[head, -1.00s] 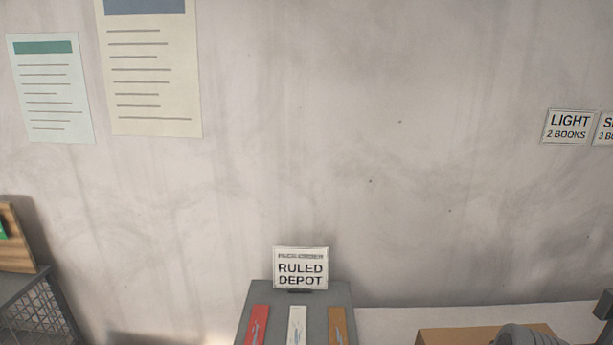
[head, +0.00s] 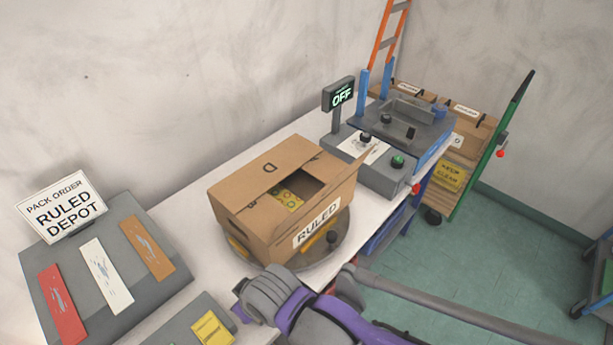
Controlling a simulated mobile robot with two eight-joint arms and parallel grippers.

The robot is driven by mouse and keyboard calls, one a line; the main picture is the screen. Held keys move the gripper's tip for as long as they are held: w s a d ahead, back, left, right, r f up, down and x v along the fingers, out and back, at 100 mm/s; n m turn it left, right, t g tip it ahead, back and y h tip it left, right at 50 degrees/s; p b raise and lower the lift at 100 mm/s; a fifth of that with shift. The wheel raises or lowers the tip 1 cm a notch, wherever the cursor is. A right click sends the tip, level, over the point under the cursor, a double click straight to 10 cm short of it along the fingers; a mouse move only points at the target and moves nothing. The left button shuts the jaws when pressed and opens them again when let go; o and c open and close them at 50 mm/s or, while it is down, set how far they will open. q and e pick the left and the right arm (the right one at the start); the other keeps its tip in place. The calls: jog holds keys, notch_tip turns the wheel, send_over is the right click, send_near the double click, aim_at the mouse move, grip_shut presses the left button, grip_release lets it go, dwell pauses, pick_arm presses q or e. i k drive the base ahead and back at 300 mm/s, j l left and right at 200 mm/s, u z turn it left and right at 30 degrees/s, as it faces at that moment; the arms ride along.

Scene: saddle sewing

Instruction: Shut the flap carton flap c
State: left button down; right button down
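The flap carton (head: 255,215) is a brown cardboard box standing on a round grey turntable (head: 335,235) on the white bench. A top flap marked D (head: 265,170) lies folded over the back left of its top. The rest of the top is partly open, with yellow contents (head: 288,198) showing inside. A white RULED label (head: 317,226) is on the front side. I cannot read a letter C on any flap. A purple and grey arm of mine crosses in front of the carton; no gripper fingers can be made out.
A grey stand with red, white and brown strips (head: 100,272) and a RULED DEPOT sign (head: 64,207) is at left. Behind the carton are a control box (head: 375,163) and an OFF display (head: 341,95). A green-framed cart (head: 497,150) stands beyond.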

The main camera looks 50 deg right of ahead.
aim_at(289, 221)
jog(key=l+z, duration=0.1)
jog(key=z, duration=0.3)
jog(key=l+z, duration=0.15)
jog(key=z, duration=0.3)
jog(key=l+z, duration=0.2)
jog(key=z, duration=0.2)
jog(key=l+z, duration=0.15)
jog(key=z, duration=0.3)
jog(key=j+z, duration=0.3)
jog(key=k+l, duration=0.05)
jog(key=l, duration=0.05)
